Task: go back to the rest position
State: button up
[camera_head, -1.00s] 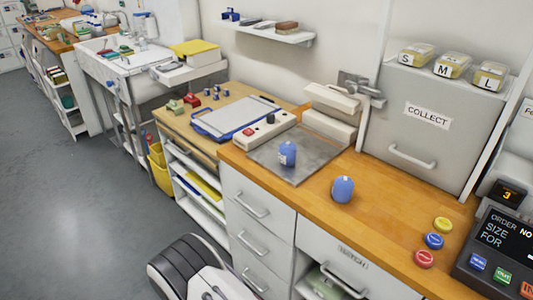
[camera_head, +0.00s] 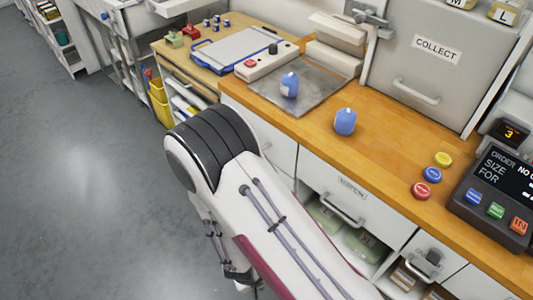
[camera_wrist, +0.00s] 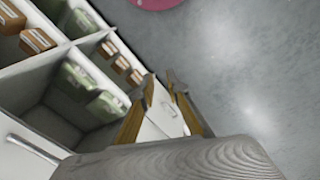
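My arm (camera_head: 265,220) rises from the bottom of the head view in front of the drawers, its dark ribbed joint near the middle. My gripper is outside the head view. In the wrist view a grey ribbed surface (camera_wrist: 180,160) fills the bottom edge, and two tan strips with a white part (camera_wrist: 165,112) between them stand beyond it. I see nothing clearly held.
Open cubbies with green packs (camera_wrist: 85,80) are close in the wrist view. Grey floor (camera_head: 90,190) is clear at left.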

notch_tip(320, 180, up, 20)
jog(key=s+a+f+g+y, duration=0.1)
jog(key=s+a+g+y, duration=0.1)
jog(key=a+g+y, duration=0.15)
jog(key=s+d+r+m+t, duration=0.1)
jog(key=d+r+m+t, duration=0.1)
jog(key=d+r, duration=0.8)
jog(key=s+d+r+m+t+h, duration=0.1)
jog(key=d+r+t, duration=0.4)
jog(key=d+r, duration=0.6)
notch_tip(320, 180, up, 6)
jog(key=shift+s+f+m, duration=0.1)
jog(key=shift+s+m, duration=0.05)
jog(key=shift+m, duration=0.25)
